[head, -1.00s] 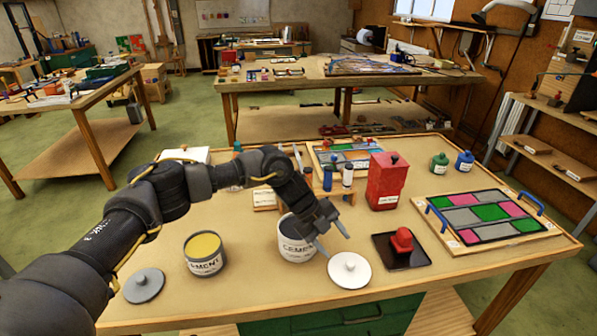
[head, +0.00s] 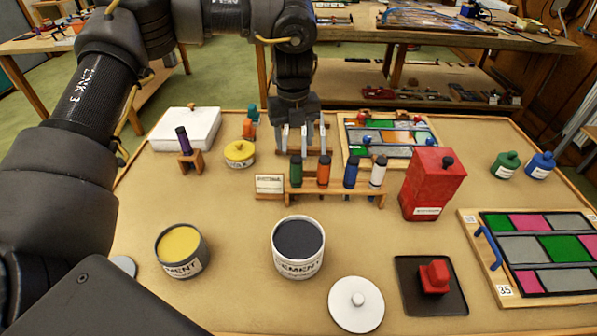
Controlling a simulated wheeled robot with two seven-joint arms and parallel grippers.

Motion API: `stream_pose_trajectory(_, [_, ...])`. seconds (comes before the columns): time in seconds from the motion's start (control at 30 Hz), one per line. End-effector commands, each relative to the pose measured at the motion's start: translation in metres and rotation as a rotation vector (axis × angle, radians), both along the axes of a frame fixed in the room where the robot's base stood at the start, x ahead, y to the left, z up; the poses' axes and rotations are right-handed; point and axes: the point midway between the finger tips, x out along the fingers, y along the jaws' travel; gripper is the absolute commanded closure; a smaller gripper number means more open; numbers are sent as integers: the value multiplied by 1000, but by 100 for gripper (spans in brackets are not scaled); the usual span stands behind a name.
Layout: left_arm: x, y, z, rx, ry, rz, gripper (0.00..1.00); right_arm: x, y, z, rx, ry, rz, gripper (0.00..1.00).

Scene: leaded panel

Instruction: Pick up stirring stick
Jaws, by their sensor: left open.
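My left gripper (head: 304,140) points down at the back middle of the table, behind the marker rack. Its pale fingers are apart, over or beside a small wooden holder (head: 328,143). Pale upright shapes show between and beside the fingers; I cannot tell whether one is the stirring stick. I see no stick clearly anywhere else. A white cement can (head: 298,262) with dark contents stands open at the front middle. A cement can with yellow contents (head: 183,264) stands open to its left. My right gripper is not in view.
A wooden rack (head: 335,197) of several coloured tubes stands just in front of the gripper. A red box (head: 432,184) is to its right. A white lid (head: 356,304), a black tray (head: 408,284) and a leaded panel (head: 558,248) lie at front right.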

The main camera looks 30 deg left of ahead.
Motion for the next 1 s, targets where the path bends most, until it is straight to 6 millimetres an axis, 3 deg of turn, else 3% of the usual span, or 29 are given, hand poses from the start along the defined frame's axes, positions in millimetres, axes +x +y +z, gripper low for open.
stream_pose_trajectory(0.23, [10,0,-39,1,11,3,44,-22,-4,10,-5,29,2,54])
stream_pose_trajectory(0.47, [11,1,-47,0,11,5,44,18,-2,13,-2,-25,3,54])
stream_pose_trajectory(0.57, [10,2,-54,0,13,4,44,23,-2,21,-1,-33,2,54])
stream_pose_trajectory(0.83, [9,3,-92,0,12,5,44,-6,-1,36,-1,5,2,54])
stream_pose_trajectory(1.0, [10,3,-98,0,11,5,44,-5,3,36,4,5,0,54])
